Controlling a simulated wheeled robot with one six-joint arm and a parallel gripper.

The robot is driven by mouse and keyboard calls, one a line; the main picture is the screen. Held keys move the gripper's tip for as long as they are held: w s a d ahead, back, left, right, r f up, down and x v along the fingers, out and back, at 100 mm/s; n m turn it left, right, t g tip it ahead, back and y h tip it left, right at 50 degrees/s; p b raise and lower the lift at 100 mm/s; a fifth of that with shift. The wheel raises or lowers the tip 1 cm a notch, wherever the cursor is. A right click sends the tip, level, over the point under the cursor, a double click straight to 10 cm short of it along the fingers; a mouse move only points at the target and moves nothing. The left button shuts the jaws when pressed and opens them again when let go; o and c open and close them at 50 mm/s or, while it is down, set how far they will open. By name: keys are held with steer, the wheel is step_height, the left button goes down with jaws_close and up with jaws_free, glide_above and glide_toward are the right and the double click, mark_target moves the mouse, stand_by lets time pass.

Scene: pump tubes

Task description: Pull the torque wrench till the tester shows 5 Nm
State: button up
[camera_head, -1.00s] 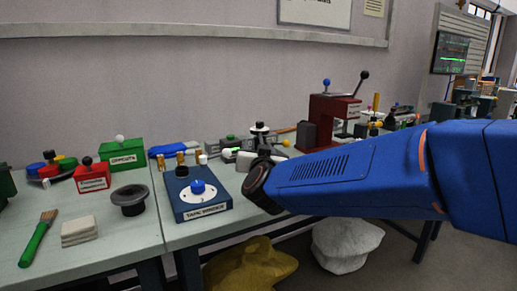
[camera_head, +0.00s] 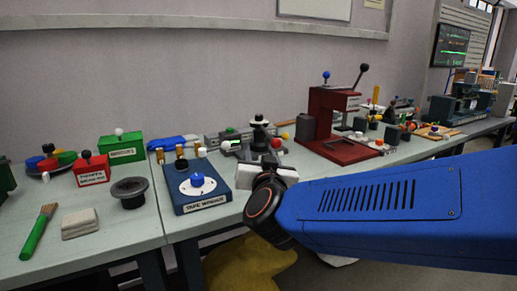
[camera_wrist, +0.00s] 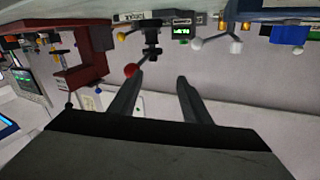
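A dark upright device (camera_head: 258,135) with a black knob on top stands on a grey base at the back of the bench. A red ball (camera_head: 276,143) shows beside it; in the wrist view the red ball (camera_wrist: 131,70) looks like the end of a thin handle, probably the torque wrench. A small green-lit display (camera_wrist: 181,40) is near the device in the wrist view; its reading is too small to tell. My gripper (camera_wrist: 160,76) is open and empty, its left fingertip close to the red ball in the picture. In the head view my gripper (camera_head: 268,162) is in front of the device.
A blue box with a dial (camera_head: 198,190) stands left of my gripper. A red press (camera_head: 335,125) stands to the right. A green box (camera_head: 122,147), red box (camera_head: 91,171), black flanged part (camera_head: 130,192) and brush (camera_head: 38,232) lie further left. The bench's front edge is below my arm.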

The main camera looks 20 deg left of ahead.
steer(key=v, duration=0.6)
